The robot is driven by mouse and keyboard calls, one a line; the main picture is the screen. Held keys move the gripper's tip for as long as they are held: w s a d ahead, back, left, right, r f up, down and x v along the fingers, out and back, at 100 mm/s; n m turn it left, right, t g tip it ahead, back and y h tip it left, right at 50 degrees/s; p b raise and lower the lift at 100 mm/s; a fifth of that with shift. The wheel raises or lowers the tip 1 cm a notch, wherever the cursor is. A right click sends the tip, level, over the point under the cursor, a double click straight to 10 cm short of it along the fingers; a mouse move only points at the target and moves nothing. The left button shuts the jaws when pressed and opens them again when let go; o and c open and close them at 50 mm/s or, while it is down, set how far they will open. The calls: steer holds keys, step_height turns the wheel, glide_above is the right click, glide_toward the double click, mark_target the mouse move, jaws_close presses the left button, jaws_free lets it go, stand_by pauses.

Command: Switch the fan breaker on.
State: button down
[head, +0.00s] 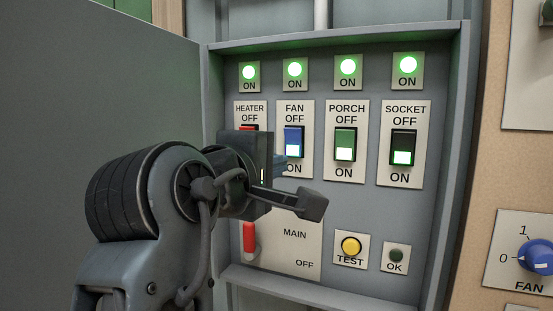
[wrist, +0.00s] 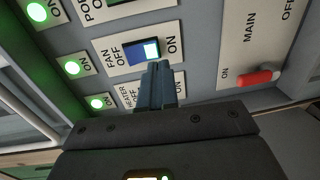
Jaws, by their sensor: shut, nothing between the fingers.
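The fan breaker is a blue rocker (head: 292,138) on a white plate marked FAN, OFF above and ON below. In the wrist view the blue rocker (wrist: 135,52) shows its lit white part at the ON end. The fan lamp (head: 295,68) above it glows green with ON beneath; it also glows in the wrist view (wrist: 72,67). My gripper (head: 281,163) is shut and empty, with its blue-grey fingertips at the lower part of the fan plate. In the wrist view the fingertips (wrist: 157,66) are close beside the rocker's ON end; I cannot tell whether they touch it.
The heater switch (head: 248,128) is mostly hidden by my gripper. Porch (head: 345,144) and socket (head: 403,147) switches are on the right. Below are the red main lever (head: 249,237) and yellow TEST button (head: 351,246). The cabinet door (head: 120,75) stands open at left.

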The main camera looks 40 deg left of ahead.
steer(key=b+v, duration=0.1)
steer(key=v, duration=0.7)
steer(key=shift+s+f, duration=0.2)
steer(key=shift+f, duration=0.55)
